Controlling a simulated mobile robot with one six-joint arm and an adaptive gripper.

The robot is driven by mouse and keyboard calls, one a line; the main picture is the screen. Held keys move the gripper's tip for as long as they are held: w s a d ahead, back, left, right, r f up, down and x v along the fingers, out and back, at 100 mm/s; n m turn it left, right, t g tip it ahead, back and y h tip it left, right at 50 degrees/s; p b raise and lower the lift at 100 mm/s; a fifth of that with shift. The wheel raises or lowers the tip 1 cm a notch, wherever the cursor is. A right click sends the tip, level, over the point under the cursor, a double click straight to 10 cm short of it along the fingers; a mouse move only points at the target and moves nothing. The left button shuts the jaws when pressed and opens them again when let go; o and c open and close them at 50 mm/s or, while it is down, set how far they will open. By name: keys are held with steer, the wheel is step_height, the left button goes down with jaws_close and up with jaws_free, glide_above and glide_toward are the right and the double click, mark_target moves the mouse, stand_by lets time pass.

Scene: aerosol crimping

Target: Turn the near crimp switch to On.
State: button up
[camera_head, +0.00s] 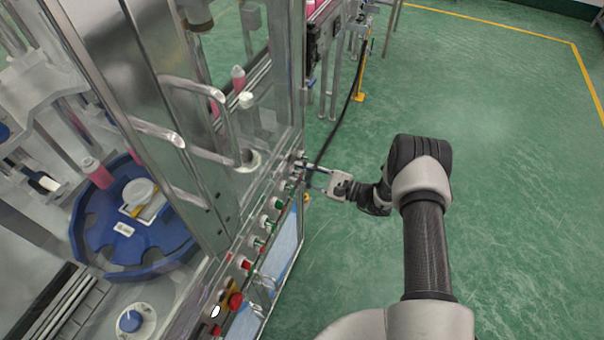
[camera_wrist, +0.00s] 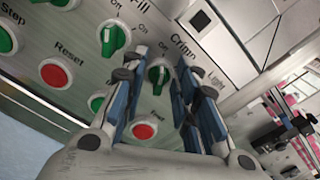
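The crimp switch (camera_wrist: 159,75) is a green knob with a pale pointer line, under the "Crimp" label in the wrist view. My gripper (camera_wrist: 155,68) is open, with one blue-padded finger on each side of the knob. The fingertips are close to the panel; I cannot tell whether they touch the knob. In the head view my gripper (camera_head: 304,178) reaches left to the far part of the control panel, and the crimp switch is hard to make out there.
A red button (camera_wrist: 145,131) sits between my fingers, below the knob. The "Fill" green knob (camera_wrist: 113,38) is close by on the left. The red "Reset" button (camera_wrist: 56,74) is farther left. In the head view, a red emergency button (camera_head: 235,300) sits at the panel's near end. Green floor is clear at right.

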jaws_close()
stand_by(0.4)
